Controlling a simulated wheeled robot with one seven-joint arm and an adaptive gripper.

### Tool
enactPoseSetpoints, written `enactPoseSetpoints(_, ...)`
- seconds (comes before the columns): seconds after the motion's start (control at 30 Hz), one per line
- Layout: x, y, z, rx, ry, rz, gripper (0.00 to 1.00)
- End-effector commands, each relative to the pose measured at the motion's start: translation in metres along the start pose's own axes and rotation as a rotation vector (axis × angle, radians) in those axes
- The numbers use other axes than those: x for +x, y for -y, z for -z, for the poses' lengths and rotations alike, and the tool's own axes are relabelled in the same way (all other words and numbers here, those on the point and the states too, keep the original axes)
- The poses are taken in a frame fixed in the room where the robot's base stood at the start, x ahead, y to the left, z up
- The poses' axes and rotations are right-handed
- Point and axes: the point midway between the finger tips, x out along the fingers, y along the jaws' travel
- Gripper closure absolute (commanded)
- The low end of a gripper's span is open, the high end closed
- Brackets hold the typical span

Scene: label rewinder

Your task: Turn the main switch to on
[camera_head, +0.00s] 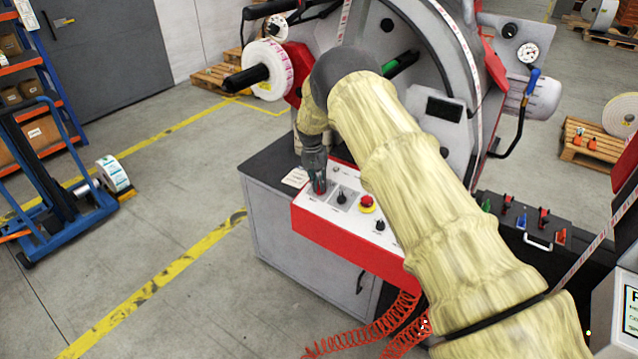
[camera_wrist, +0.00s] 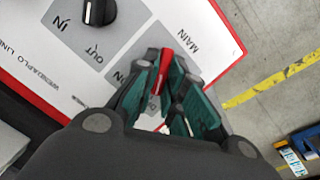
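The main switch has a red handle (camera_wrist: 161,72) on a grey plate beside the printed word MAIN, seen in the wrist view. My gripper (camera_wrist: 166,66) is over it, with its teal-padded fingers on both sides of the handle. The fingertips are drawn in and appear to touch it. The fingers hide most of the plate and its position marks. In the head view my gripper (camera_head: 319,186) points down at the left end of the white-topped, red-edged control panel (camera_head: 322,213).
A black selector knob (camera_wrist: 99,10) marked IN and OUT is beside the main switch. A red emergency button (camera_head: 367,203) and another black knob (camera_head: 379,225) are farther right on the panel. A label roll (camera_head: 268,70) is above and behind. Open floor is left of the cabinet (camera_head: 282,222).

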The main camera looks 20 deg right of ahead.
Motion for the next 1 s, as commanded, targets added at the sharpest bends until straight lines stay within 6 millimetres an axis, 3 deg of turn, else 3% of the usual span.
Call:
enactPoseSetpoints(0.47, 0.0021, -0.0009, 0.0002, 0.049, -0.001, 0.011, 1.0)
enactPoseSetpoints(1.0, 0.004, -0.0046, -0.001, 0.466, -0.001, 0.113, 1.0)
